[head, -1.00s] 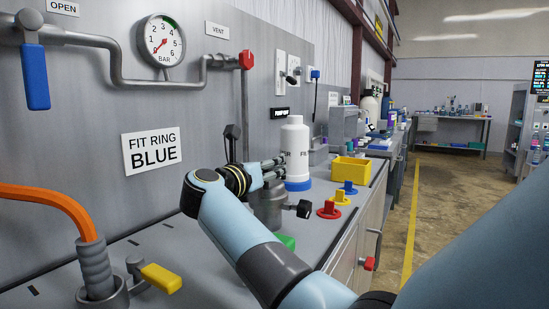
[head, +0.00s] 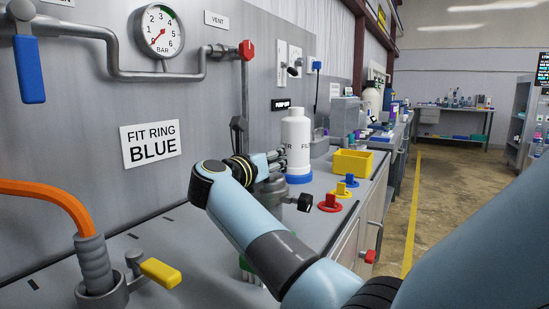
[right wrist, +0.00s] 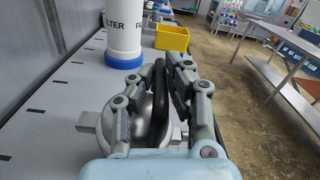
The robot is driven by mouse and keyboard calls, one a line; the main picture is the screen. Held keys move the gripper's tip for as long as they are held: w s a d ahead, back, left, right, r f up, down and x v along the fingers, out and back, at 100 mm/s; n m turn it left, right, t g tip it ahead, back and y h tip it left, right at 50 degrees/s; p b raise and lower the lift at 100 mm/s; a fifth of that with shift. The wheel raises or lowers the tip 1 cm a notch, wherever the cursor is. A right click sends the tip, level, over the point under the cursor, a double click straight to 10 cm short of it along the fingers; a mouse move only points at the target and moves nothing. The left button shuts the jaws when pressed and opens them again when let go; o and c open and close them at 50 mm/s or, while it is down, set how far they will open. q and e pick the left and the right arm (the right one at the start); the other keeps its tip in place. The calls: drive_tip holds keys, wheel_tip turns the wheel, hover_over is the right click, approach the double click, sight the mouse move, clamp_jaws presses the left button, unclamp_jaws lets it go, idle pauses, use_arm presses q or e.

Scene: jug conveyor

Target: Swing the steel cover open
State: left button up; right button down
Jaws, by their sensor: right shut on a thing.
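The steel cover (right wrist: 138,128) is a rounded metal dome low in the right wrist view, beside a black bar (right wrist: 159,85). My right gripper (right wrist: 170,68) has its fingers on either side of this bar and is shut on it. In the head view my right gripper (head: 279,158) reaches over the steel housing (head: 275,190) on the bench, in front of the white filter bottle (head: 296,140). My wrist and fingers hide most of the cover there, so how far it stands open cannot be told. My left gripper is not in view.
A black knob (head: 304,202) sticks out beside the housing. The panel with gauge (head: 160,31) and pipes rises at left. An orange hose (head: 50,196) lies front left.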

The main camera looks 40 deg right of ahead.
drive_tip(key=shift+w+r, duration=0.1)
drive_tip(key=shift+r, duration=0.05)
drive_tip(key=shift+w+a+r+n+p, duration=0.15)
drive_tip(key=shift+w+r+n+p, duration=0.4)
drive_tip(key=shift+n, duration=0.25)
drive_tip(key=w+r+n, duration=0.1)
drive_tip(key=w+a+r+n, duration=0.1)
drive_tip(key=w+n, duration=0.1)
drive_tip(key=shift+w+p, duration=0.1)
drive_tip(key=shift+p, duration=0.3)
drive_tip(key=w+a+f+n+b, duration=0.1)
drive_tip(key=w+a+n+b, duration=0.2)
drive_tip(key=w+n+b, duration=0.6)
drive_tip(key=shift+w+a+f+n+b, duration=0.2)
drive_tip(key=shift+w+f+n+b, duration=0.2)
drive_tip(key=shift+w+n, duration=1.1)
